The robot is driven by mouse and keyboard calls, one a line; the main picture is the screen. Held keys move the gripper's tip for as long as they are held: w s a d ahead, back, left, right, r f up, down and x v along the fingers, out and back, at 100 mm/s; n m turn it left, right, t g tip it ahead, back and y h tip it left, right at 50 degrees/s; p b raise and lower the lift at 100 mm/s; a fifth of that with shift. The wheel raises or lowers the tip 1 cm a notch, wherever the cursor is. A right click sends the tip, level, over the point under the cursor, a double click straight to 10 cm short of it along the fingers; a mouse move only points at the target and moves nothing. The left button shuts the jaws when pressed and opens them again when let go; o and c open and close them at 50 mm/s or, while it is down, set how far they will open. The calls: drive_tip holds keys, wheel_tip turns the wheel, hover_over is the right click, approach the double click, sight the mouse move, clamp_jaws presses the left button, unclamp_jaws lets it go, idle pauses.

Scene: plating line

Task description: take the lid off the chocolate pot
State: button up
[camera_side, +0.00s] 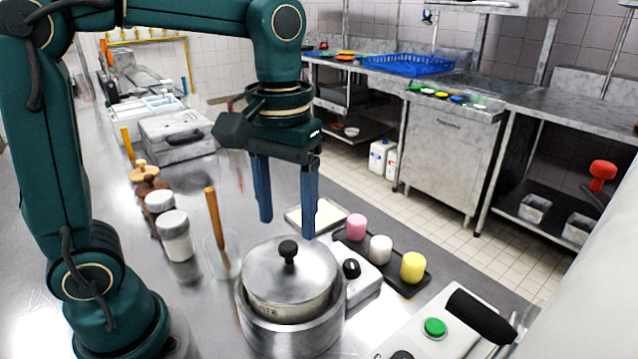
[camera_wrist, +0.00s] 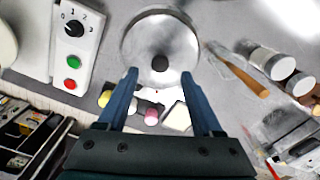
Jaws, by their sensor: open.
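The chocolate pot (camera_side: 290,333) is a round steel pot on the counter in the side view. Its steel lid (camera_side: 268,272) sits on top, with a black knob (camera_side: 288,250) at the middle. In the wrist view the lid (camera_wrist: 140,38) is seen from above, with its knob (camera_wrist: 160,63) between and just beyond the fingertips. My gripper (camera_side: 287,228) is open and empty, pointing down, with its blue fingers above the lid and apart from the knob. The open fingers also show in the wrist view (camera_wrist: 160,74). The lower pot is partly hidden by the lid.
A dark tray (camera_side: 414,289) with pink, white and yellow cylinders stands right of the pot. A control box with a green button (camera_side: 435,327) is at front right. A glass with a wooden-handled tool (camera_side: 216,222) and white-lidded jars (camera_side: 176,238) stand left.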

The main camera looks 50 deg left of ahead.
sight(288, 245)
drive_tip(key=shift+f, duration=2.2)
clamp_jaws()
